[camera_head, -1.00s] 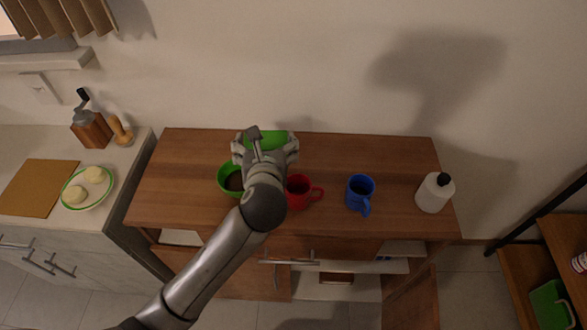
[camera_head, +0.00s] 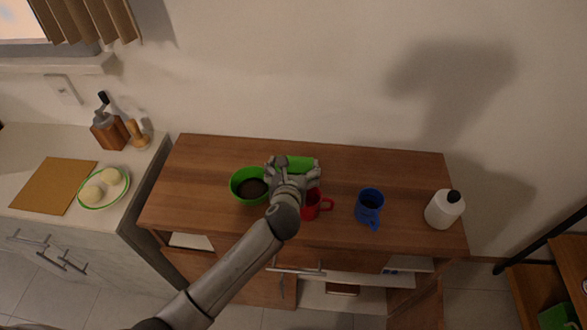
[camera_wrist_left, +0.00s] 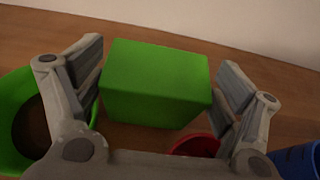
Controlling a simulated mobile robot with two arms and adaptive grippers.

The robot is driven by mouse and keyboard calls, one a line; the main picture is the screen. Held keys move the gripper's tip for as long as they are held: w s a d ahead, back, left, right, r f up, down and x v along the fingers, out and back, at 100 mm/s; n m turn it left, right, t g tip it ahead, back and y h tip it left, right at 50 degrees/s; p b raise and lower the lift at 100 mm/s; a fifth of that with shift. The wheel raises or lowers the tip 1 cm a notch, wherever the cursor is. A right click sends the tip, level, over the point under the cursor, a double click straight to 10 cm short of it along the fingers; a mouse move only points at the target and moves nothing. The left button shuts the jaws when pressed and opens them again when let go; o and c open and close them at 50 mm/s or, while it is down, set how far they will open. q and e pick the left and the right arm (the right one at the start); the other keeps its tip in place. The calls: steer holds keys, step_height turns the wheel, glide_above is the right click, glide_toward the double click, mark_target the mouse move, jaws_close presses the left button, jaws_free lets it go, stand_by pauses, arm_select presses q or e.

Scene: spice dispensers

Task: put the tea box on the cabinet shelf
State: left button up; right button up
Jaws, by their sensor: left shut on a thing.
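The tea box, a plain green box (camera_head: 303,163), is between the fingers of my left gripper (camera_head: 291,172), over the back middle of the wooden cabinet top (camera_head: 400,160). In the left wrist view the green box (camera_wrist_left: 155,85) sits between both fingers, and the gripper (camera_wrist_left: 160,90) is shut on it. I cannot tell whether its underside touches the top. The cabinet has open shelf spaces (camera_head: 325,299) below, with its right door (camera_head: 418,300) swung open. My arm hides part of the cabinet front. My right gripper is not in view.
A green bowl (camera_head: 249,186) with dark contents stands left of the gripper. A red mug (camera_head: 313,206), a blue mug (camera_head: 370,205) and a white bottle (camera_head: 444,210) stand to the right. Another green object (camera_head: 555,317) is at the lower right.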

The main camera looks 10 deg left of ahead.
arm_select(q)
steer(key=shift+f, duration=0.2)
steer(key=o, duration=1.4)
steer(key=shift+f, duration=0.1)
steer(key=shift+o, duration=0.2)
